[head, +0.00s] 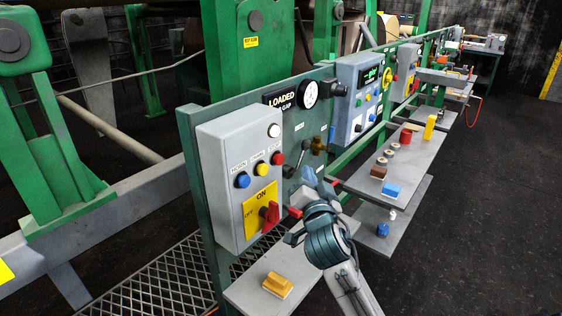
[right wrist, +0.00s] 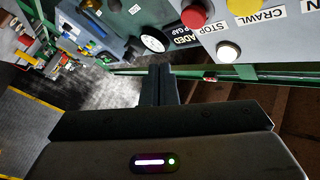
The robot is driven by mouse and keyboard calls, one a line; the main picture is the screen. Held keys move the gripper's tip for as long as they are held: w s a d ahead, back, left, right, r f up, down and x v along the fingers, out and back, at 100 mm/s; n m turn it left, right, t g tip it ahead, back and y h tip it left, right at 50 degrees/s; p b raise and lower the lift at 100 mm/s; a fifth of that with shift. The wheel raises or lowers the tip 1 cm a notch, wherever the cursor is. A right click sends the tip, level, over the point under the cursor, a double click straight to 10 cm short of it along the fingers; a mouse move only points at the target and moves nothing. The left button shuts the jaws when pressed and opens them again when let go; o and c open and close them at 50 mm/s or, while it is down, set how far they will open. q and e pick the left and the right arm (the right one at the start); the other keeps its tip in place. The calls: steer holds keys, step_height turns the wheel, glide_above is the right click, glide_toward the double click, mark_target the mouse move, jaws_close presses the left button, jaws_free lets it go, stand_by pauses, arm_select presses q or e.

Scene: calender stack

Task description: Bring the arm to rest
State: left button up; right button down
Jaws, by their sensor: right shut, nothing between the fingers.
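My right gripper (head: 310,180) is in front of the green panel, to the right of the grey control box (head: 225,175). In the right wrist view its two dark fingers (right wrist: 157,82) are together with nothing between them, and they appear clear of the panel. My right arm comes up from the lower right of the head view, over the near end of a grey shelf. My left gripper shows in neither view.
The box has blue, yellow and red (head: 278,158) buttons and a red rotary switch (head: 269,216). A gauge (head: 307,94) sits above. A yellow block (head: 277,283) lies on the near shelf; further shelves (head: 412,150) hold small items. Dark floor lies open at right.

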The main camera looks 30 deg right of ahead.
stand_by(0.6)
steer(key=s+a+f+n+g+y, duration=0.1)
steer(key=s+f+n+g+y, duration=0.15)
steer(key=s+f, duration=0.45)
steer(key=s+a+f+n+g+y, duration=0.1)
steer(key=s+a+f+n+g, duration=0.2)
steer(key=f, duration=0.8)
steer(key=s+a+f+n+g+y, duration=0.2)
steer(key=s+a+f+n+g, duration=0.15)
steer(key=s+f, duration=0.45)
steer(key=s+a+f+n+g+y, duration=0.15)
steer(key=s+f+n+g, duration=0.3)
steer(key=s, duration=0.75)
step_height(320, 180, down, 32)
steer(key=d+g+b, duration=0.1)
steer(key=d+g, duration=0.1)
steer(key=d, duration=0.1)
steer(key=s+d+f+m+g+b, duration=0.1)
steer(key=s+f, duration=1.7)
steer(key=f, duration=0.1)
steer(key=shift+s+f, duration=0.15)
steer(key=shift+s, duration=0.1)
